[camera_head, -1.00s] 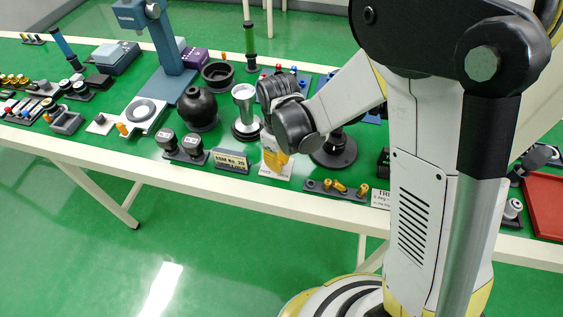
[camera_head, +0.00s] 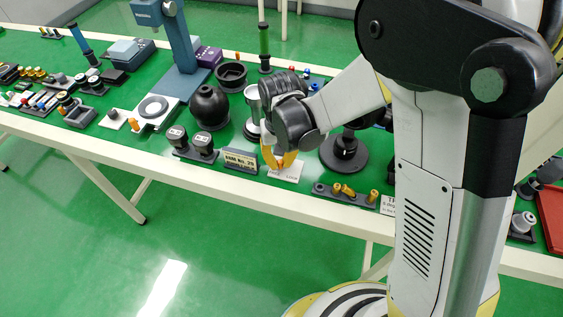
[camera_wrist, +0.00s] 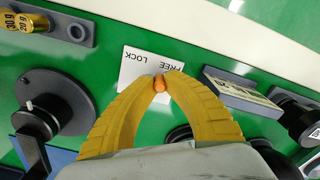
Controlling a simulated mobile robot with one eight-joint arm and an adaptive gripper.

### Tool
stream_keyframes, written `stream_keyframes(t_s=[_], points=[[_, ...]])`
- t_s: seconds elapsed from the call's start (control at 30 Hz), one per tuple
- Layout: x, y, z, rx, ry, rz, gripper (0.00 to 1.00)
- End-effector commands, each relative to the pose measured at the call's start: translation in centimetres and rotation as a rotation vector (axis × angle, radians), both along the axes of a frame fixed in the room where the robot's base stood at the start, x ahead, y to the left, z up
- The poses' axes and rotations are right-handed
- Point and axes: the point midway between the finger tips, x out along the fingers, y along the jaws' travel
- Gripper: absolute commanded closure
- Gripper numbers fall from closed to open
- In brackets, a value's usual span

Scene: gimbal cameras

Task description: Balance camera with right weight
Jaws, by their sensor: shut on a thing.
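My gripper (camera_head: 284,163) has two yellow fingers, which also show in the wrist view (camera_wrist: 161,77). Their tips are shut on a small orange knob (camera_wrist: 159,84) on a white plate marked FREE and LOCK (camera_wrist: 140,68). The plate (camera_head: 289,174) lies near the table's front edge in the head view. A black device on a round base (camera_head: 343,155) stands just right of it, partly hidden by my arm; its base also shows in the wrist view (camera_wrist: 62,90). Brass weights (camera_head: 347,190) sit in a dark holder; 30 g and 20 g are readable in the wrist view (camera_wrist: 30,22).
A sign (camera_head: 240,161) stands close to the plate's left, with two dark knobbed pieces (camera_head: 190,143) beyond it. A black bulb-shaped piece (camera_head: 210,108) stands behind. A red tray (camera_head: 551,210) is at far right. The table is crowded; the green floor in front is clear.

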Motion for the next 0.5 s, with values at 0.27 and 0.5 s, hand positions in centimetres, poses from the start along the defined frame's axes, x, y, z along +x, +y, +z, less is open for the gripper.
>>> stream_keyframes(t_s=[0.27, 0.5], points=[[0.1, 0.16, -0.01, 0.001, 0.0, -0.041, 1.0], [0.11, 0.16, 0.0, 0.001, 0.0, -0.043, 1.0]])
